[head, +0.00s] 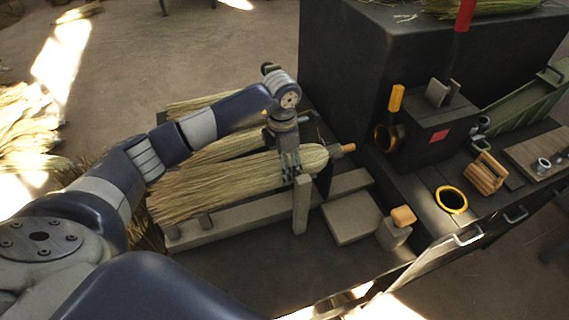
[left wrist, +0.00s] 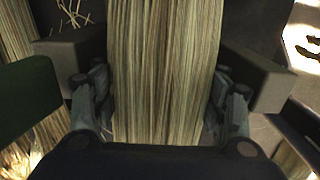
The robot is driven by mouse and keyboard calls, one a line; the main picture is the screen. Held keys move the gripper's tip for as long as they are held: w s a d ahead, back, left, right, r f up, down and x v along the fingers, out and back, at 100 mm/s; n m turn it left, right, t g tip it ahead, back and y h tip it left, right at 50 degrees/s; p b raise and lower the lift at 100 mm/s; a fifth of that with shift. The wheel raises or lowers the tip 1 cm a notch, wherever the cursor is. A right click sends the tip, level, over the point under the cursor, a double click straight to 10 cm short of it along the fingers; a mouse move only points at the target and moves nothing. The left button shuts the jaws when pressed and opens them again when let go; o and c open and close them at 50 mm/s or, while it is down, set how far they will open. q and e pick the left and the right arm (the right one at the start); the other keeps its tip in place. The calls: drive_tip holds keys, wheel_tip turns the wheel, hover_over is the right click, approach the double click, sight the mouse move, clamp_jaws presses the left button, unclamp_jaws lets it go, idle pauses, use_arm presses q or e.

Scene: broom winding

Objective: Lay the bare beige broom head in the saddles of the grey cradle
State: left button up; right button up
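The beige broom head (head: 235,185) is a long straw bundle, bristles to the left, with a narrow neck and orange-brown tip at its right end. It lies along the grey cradle (head: 235,225); an upright grey post (head: 300,208) stands against its near side. Whether it rests fully in the saddles is hidden. My left gripper (head: 290,163) reaches down over the bundle near its neck. In the left wrist view the straw (left wrist: 165,70) fills the space between the fingers (left wrist: 163,100); whether they press on it is unclear. My right gripper is not in view.
More straw bundles (head: 195,103) lie behind the broom head. A dark machine block (head: 430,125) with a yellow handle and a yellow ring (head: 451,199) stand to the right. A grey flat block (head: 352,218) and a small orange-topped block (head: 395,232) sit on the bench.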

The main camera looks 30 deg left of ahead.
use_arm(q)
drive_tip(key=o, duration=0.3)
drive_tip(key=shift+r, duration=0.1)
drive_tip(key=shift+o, duration=0.2)
wheel_tip(320, 180, up, 12)
drive_tip(key=shift+s+f, duration=0.15)
drive_tip(key=shift+f, duration=0.05)
drive_tip(key=shift+r, duration=0.1)
